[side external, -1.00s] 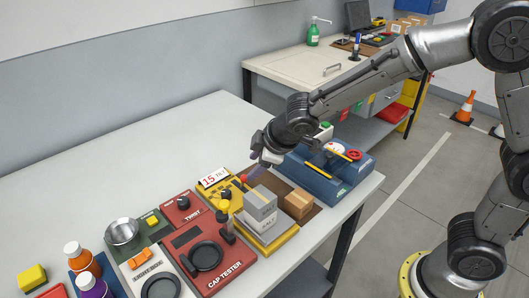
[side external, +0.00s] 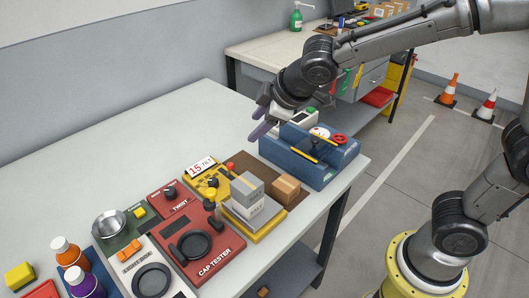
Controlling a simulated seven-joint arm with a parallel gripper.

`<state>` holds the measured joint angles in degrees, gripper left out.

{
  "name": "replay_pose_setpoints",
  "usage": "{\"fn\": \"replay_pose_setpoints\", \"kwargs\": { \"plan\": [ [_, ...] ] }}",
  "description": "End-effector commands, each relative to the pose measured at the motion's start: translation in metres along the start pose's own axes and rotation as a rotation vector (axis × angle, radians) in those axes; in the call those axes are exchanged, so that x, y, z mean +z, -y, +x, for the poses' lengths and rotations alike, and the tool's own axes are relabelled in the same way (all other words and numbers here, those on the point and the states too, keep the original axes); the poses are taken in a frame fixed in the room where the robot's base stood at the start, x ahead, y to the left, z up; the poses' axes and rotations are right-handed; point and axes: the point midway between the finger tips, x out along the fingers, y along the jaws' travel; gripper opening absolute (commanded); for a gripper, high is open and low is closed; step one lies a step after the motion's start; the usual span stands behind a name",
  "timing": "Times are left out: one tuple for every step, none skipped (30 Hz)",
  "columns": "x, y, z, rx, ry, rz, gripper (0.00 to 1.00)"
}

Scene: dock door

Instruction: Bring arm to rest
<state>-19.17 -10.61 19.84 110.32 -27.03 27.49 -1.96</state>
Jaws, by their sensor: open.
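My gripper (side external: 260,125) hangs in the air over the far part of the white table (side external: 120,150), left of the blue device with the gauge (side external: 310,160). Its purple fingers are open, and nothing shows between them. My arm reaches in from the upper right.
Below the gripper are a yellow tilt station (side external: 205,175), stacked grey boxes (side external: 247,188), a brown box (side external: 286,188) and a red cap tester (side external: 203,246). Bottles (side external: 67,252) stand at the near left. The table's back left is clear. Cones (side external: 446,92) stand on the floor.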

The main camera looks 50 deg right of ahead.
Motion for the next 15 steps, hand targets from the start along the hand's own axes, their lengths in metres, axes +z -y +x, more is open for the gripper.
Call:
{"fn": "replay_pose_setpoints", "kwargs": {
  "plan": [
    [0.006, -0.018, -0.021, 0.034, -0.025, 0.049, 0.55],
    [0.013, -0.027, -0.033, 0.05, -0.035, 0.083, 0.55],
    [0.025, -0.036, -0.05, 0.069, -0.041, 0.134, 0.55],
    [0.037, -0.042, -0.064, 0.082, -0.042, 0.178, 0.55],
    [0.049, -0.045, -0.077, 0.093, -0.043, 0.223, 0.55],
    [0.068, -0.047, -0.093, 0.102, -0.038, 0.285, 0.55],
    [0.082, -0.046, -0.104, 0.106, -0.033, 0.33, 0.55],
    [0.095, -0.043, -0.115, 0.108, -0.028, 0.375, 0.55],
    [0.113, -0.037, -0.127, 0.107, -0.019, 0.435, 0.55],
    [0.126, -0.031, -0.135, 0.103, -0.012, 0.478, 0.55],
    [0.139, -0.023, -0.141, 0.096, -0.003, 0.518, 0.55],
    [0.154, -0.011, -0.148, 0.082, 0.009, 0.57, 0.55],
    [0.165, -0.002, -0.152, 0.069, 0.02, 0.605, 0.55],
    [0.174, 0.008, -0.154, 0.052, 0.034, 0.636, 0.55],
    [0.184, 0.021, -0.156, 0.027, 0.053, 0.668, 0.55]
  ]
}}
